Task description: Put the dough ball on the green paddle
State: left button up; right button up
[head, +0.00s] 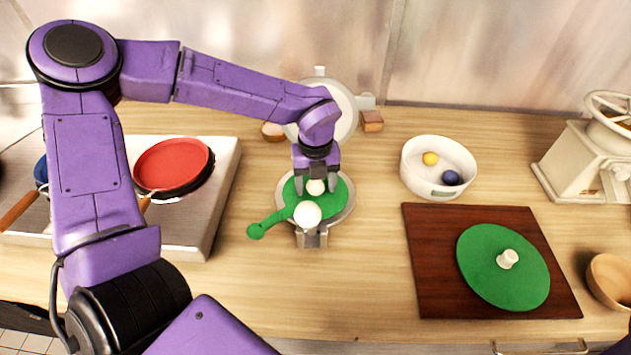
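The green paddle (275,222) lies on a round pale plate (347,211), with its handle pointing to the lower left. My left gripper (317,188) points down over the paddle's disc. A small whitish ball, seemingly the dough ball (316,187), fills the gap between its fingers; whether it touches the paddle is unclear. A larger white ball (307,214) shows just in front, above a metal bracket (312,238); it may be a knob of the device. My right gripper is out of view.
A round white lid (346,108) stands open behind the plate. A white bowl (438,158) holds a yellow and a blue ball. A dark board (432,285) carries a green disc with a pale knob (507,258). A stove with a red pan (172,165) stands left.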

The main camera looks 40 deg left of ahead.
aim_at(315, 191)
pick_arm(q)
notch_tip(315, 191, up, 12)
jog(key=b, duration=0.1)
jog(key=shift+r, duration=0.2)
